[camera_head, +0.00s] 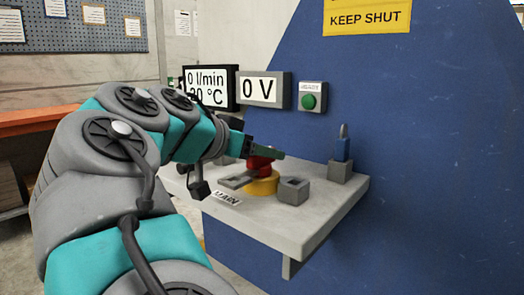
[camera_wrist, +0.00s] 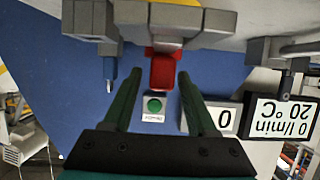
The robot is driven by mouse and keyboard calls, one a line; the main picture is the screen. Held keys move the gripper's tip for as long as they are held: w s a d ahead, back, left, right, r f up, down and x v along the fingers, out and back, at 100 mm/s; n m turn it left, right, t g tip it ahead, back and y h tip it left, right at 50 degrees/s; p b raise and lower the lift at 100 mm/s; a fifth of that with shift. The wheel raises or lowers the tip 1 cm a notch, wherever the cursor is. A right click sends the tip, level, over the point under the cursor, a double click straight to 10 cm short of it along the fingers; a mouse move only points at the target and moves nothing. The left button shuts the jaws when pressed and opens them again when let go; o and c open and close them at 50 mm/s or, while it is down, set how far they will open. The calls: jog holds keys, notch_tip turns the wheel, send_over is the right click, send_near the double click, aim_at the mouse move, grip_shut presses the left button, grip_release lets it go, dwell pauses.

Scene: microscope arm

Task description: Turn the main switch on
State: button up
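The main switch is a red handle (camera_head: 261,163) on a round yellow base (camera_head: 262,186), on a grey shelf behind a label that seems to read MAIN (camera_head: 226,198). In the wrist view, which is upside down, the red handle (camera_wrist: 163,71) shows between and beyond my fingers. My gripper (camera_head: 274,154) is at the handle's height, with one dark green finger passing across its top in the head view. In the wrist view my gripper (camera_wrist: 157,80) has its fingers apart, with gaps beside the handle. Whether a finger touches it cannot be told.
Grey blocks (camera_head: 293,190) flank the yellow base. A blue-handled part (camera_head: 342,148) stands in a grey holder at the shelf's right. Behind are a 0 V display (camera_head: 258,90), a 0 l/min 20 °C display (camera_head: 207,84) and a green button (camera_head: 309,102). A blue panel (camera_head: 430,160) bounds the right.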

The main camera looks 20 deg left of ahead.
aim_at(239, 176)
jog(key=v, duration=0.6)
jog(key=shift+s+a+r, duration=0.1)
jog(key=shift+s+a, duration=0.05)
jog(key=shift+s+a+r, duration=0.1)
jog(key=shift+s+r, duration=0.15)
jog(key=shift+s, duration=0.4)
